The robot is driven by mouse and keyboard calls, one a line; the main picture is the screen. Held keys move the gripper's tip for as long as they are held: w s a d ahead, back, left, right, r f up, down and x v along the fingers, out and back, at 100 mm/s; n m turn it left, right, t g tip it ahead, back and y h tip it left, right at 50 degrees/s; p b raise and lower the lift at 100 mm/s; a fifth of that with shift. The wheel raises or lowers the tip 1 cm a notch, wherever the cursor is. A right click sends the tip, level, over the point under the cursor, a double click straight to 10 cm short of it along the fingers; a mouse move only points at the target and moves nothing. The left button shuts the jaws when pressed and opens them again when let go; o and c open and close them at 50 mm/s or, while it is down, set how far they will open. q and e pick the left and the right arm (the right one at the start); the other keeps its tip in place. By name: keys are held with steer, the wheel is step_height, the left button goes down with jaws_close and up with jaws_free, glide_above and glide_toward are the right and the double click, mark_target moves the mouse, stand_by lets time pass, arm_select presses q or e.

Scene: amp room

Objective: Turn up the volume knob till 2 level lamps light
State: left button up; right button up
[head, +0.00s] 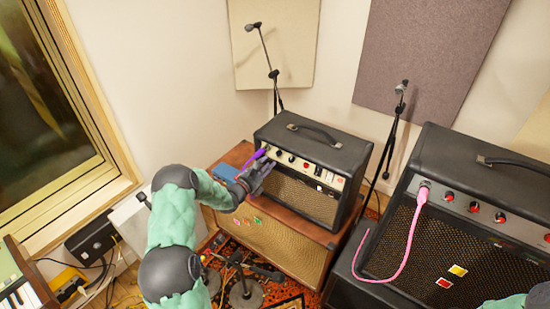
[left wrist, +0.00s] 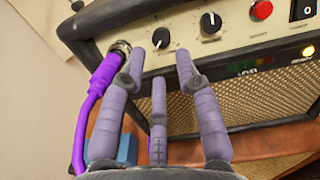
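The small black amp (head: 314,150) stands on a wooden cabinet, its cream control panel facing me. Which is the volume knob, I cannot read. My right gripper is out of view.
A purple cable (left wrist: 97,95) plugs into the panel's left end, close beside my fingers. A blue box (head: 225,172) sits on the cabinet. A larger amp (head: 465,215) with a pink cable (head: 402,255) stands right.

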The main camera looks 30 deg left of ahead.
mark_target(277, 155)
arm_select(q)
steer(key=w, duration=0.6)
steer(key=shift+d, duration=0.3)
jaws_close()
